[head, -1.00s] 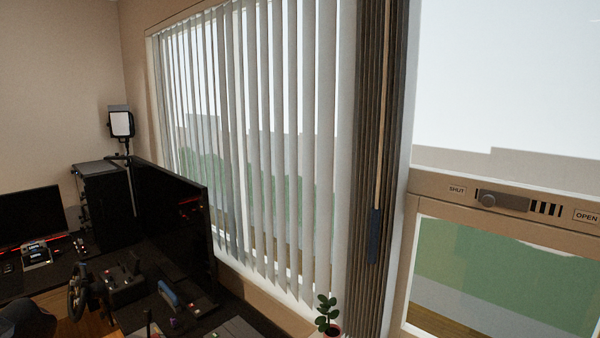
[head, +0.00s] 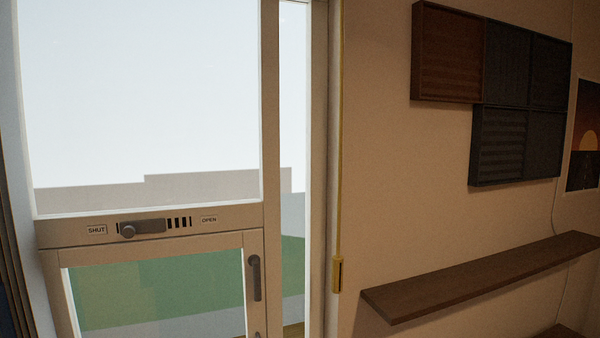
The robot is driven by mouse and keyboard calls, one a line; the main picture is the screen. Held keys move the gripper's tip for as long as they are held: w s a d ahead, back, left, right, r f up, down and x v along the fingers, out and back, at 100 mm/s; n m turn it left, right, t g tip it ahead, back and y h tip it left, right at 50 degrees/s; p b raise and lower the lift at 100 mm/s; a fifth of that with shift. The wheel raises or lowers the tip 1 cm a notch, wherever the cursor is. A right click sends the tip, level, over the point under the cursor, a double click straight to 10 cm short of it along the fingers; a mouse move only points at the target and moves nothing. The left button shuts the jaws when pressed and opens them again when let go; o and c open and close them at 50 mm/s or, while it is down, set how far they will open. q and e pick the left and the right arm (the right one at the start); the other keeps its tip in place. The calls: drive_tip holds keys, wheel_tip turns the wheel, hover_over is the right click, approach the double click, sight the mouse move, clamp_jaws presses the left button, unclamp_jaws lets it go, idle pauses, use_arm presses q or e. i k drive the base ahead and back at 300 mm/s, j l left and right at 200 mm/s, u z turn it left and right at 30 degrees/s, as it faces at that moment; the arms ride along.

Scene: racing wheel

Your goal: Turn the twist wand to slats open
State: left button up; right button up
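A thin yellow-brass rod (head: 341,130) hangs straight down the wall just right of the door frame, with a small yellow handle (head: 337,275) at its lower end. I cannot tell whether it is the twist wand. The dark stacked blind slats (head: 12,270) show only as a strip at the left edge. A bluish dark piece (head: 4,310) sits at the bottom of that edge, too cut off to identify. Neither of my grippers is in view.
A glazed door has a sliding vent knob (head: 128,231) between SHUT (head: 97,230) and OPEN (head: 209,219) labels, and a dark handle (head: 254,277). A brown shelf (head: 480,280) juts from the right wall below dark panels (head: 490,70). A poster (head: 584,140) hangs far right.

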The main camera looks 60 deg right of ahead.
sight(338, 260)
drive_tip(key=z, duration=2.35)
